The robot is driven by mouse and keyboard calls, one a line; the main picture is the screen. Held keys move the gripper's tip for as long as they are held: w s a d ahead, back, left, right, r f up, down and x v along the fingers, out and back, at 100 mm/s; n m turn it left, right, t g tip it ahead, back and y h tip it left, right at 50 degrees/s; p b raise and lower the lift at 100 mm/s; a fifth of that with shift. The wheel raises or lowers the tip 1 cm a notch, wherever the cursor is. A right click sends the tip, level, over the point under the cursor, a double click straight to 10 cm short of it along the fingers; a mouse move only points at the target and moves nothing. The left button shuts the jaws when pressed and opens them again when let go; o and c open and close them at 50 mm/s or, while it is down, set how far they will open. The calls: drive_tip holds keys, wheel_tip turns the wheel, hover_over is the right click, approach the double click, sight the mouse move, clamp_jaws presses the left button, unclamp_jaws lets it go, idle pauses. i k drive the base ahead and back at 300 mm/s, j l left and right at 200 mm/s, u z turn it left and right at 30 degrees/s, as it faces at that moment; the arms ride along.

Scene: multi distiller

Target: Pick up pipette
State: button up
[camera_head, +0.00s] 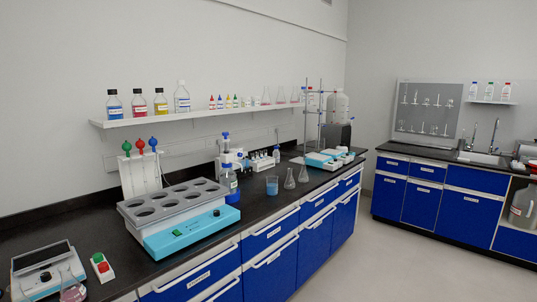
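A white stand (139,177) stands at the back left of the black bench. Three bulb-topped tools that look like pipettes are at its top: one with a green bulb (126,146), one with a red bulb (140,144) and one with a blue bulb (153,142). Their lower parts are too small to make out or hidden. The grey block with round holes partly covers the stand's foot. My gripper is not in view.
A grey multi-hole heater (178,198) with a light blue front sits before the stand. A bottle shelf (150,121) hangs above. The floor (385,255) is clear.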

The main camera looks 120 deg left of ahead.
sight(153, 142)
drive_tip(key=u, duration=4.7)
